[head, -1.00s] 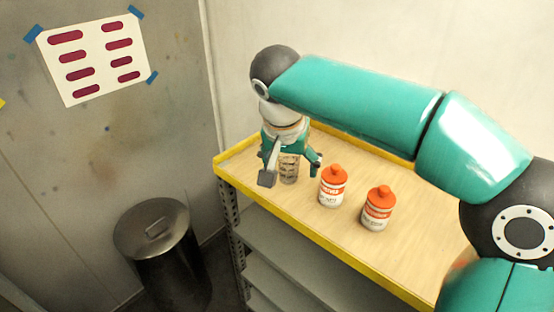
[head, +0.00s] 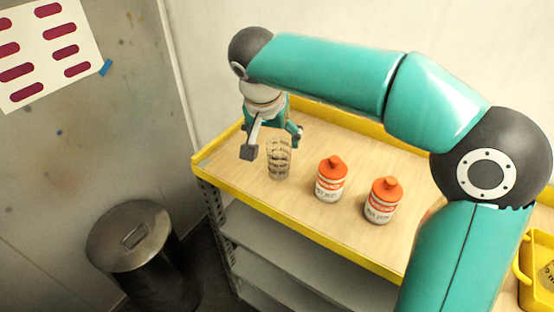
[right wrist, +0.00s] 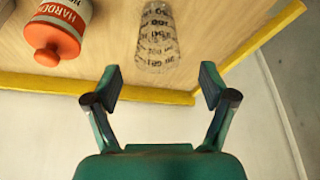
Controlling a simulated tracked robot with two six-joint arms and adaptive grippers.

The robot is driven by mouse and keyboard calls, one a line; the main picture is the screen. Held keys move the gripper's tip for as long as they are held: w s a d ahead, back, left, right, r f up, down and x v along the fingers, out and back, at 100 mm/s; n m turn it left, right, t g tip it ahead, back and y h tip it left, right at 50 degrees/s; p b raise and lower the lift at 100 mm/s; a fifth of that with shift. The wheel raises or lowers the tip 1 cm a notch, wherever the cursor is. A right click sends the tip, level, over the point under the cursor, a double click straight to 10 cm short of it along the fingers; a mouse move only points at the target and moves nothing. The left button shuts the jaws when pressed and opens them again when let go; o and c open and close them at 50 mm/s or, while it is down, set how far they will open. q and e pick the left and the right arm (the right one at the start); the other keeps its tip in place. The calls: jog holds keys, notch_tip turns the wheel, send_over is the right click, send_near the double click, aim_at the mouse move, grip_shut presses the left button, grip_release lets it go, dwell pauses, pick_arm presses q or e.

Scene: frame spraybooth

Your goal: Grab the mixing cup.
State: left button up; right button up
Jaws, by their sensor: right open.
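The mixing cup (head: 278,162) is clear, with dark printed markings. It stands upright on the wooden top of a yellow-edged cart, left of two bottles. In the right wrist view the cup (right wrist: 158,42) shows beyond the fingertips, roughly centred between them. My right gripper (head: 273,144) is open and empty. In the head view its fingers are at the height of the cup's upper part or above it, and the cup's top is partly overlapped by the gripper. In the right wrist view the gripper (right wrist: 161,83) has nothing between its fingers. My left gripper is not in view.
Two white bottles with orange caps, a nearer one (head: 331,182) and another (head: 382,203), stand right of the cup. The cart's yellow rim (head: 290,232) borders the top. A yellow container (head: 537,262) is at the right edge. A metal bin (head: 130,236) stands left of the cart.

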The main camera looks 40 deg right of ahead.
aim_at(280, 157)
jog(key=p+x, duration=0.1)
jog(key=x, duration=0.9)
jog(key=shift+d, duration=0.2)
jog(key=c, duration=0.7)
jog(key=shift+c, duration=0.2)
